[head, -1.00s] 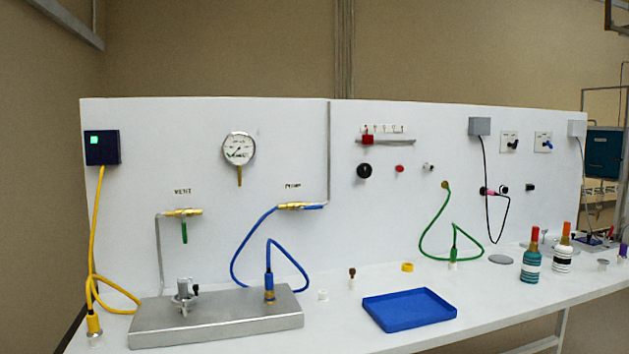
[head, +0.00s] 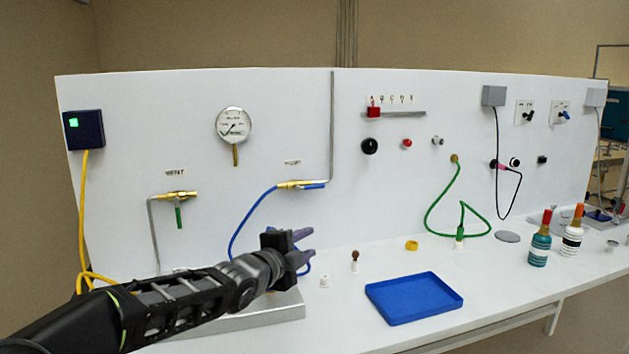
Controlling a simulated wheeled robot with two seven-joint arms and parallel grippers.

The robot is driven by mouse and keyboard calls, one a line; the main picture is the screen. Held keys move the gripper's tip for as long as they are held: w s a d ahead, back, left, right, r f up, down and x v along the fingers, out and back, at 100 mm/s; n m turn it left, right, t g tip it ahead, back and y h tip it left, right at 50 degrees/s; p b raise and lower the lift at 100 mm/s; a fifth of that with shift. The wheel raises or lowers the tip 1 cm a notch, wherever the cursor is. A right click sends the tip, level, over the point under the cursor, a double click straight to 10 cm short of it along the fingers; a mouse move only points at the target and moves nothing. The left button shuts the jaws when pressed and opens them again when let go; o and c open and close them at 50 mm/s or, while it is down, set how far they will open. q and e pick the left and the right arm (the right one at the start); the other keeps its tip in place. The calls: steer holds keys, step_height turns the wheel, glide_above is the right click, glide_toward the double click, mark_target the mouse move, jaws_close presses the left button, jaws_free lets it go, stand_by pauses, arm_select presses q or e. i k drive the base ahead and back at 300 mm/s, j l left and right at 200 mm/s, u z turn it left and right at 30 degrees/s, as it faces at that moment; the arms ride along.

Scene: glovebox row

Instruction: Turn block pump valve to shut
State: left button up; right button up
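The pump valve (head: 301,185) is a brass valve on the white panel, below a small label. Its blue handle lies about level, in line with the brass body and pointing right. A grey pipe rises from its right end and a blue hose (head: 240,232) hangs from its left end. My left gripper (head: 308,246) is below the valve, in front of the panel and apart from the handle. Its two purple-grey fingers are spread with nothing between them. My arm and gripper hide part of the blue hose and most of the metal block (head: 272,309). My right gripper is not in view.
The vent valve (head: 176,196) with a green handle hanging down is to the left. A gauge (head: 233,124) is above. A blue tray (head: 413,298), a yellow ring (head: 412,245) and two bottles (head: 540,240) stand on the bench to the right.

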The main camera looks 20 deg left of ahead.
mark_target(297, 187)
steer(key=i+j, duration=0.15)
steer(key=i, duration=0.2)
steer(key=i+j, duration=0.2)
steer(key=i, duration=0.2)
steer(key=i+j, duration=0.15)
steer(key=i, duration=0.2)
